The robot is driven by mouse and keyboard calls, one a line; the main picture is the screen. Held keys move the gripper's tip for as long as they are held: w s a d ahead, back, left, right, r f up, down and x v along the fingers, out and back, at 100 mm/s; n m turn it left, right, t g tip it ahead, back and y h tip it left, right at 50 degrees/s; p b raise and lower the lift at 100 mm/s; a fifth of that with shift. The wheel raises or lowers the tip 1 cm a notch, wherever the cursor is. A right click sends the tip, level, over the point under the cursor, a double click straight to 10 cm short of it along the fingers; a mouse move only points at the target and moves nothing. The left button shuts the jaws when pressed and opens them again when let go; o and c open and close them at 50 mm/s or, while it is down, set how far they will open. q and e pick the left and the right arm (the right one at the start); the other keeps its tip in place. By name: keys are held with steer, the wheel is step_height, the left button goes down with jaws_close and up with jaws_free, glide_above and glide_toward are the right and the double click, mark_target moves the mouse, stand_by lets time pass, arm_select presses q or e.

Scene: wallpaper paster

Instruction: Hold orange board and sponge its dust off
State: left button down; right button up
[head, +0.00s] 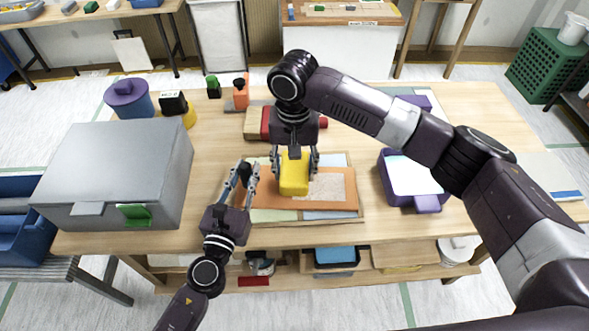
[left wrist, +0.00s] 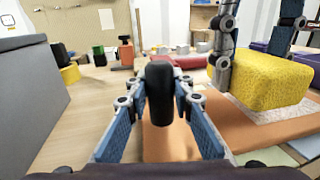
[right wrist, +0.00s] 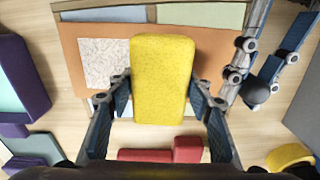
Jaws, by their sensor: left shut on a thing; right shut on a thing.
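The orange board (head: 262,203) lies flat on the table, on a frame of pale coloured panels. A pale speckled dust patch (head: 330,186) covers its right part and also shows in the right wrist view (right wrist: 103,62). My right gripper (head: 295,160) is shut on the yellow sponge (head: 294,180), at the left edge of the patch. Whether the sponge touches the board is unclear. My left gripper (head: 245,173) is at the board's left edge, shut on an upright black handle (left wrist: 160,88) that seems to belong to the board. The handle's base is partly hidden.
A large grey box (head: 115,165) stands at the left and a purple tray (head: 397,197) at the right. Red blocks (right wrist: 180,150) lie behind the board. A purple-lidded blue pot (head: 128,98) and small bottles stand at the back left.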

mark_target(344, 187)
arm_select(q)
steer(key=shift+s+f, duration=0.1)
steer(key=shift+f, duration=0.2)
arm_select(e)
step_height(344, 187, up, 5)
steer(key=shift+f, duration=0.2)
step_height(344, 187, down, 7)
steer(key=shift+f, duration=0.15)
steer(key=d, duration=0.8)
steer(key=s+d, duration=0.1)
steer(key=d, duration=0.3)
steer(key=shift+d+f, duration=0.1)
steer(key=shift+f, duration=0.25)
steer(key=shift+c, duration=0.5)
steer(key=a, duration=1.2)
steer(key=shift+w, duration=0.4)
steer(key=shift+w+a+r, duration=0.1)
steer(key=shift+a+r, duration=0.2)
step_height(344, 187, up, 8)
steer(key=shift+d+f, duration=0.1)
steer(key=shift+d, duration=0.05)
steer(key=o, duration=0.7)
steer(key=c, duration=0.6)
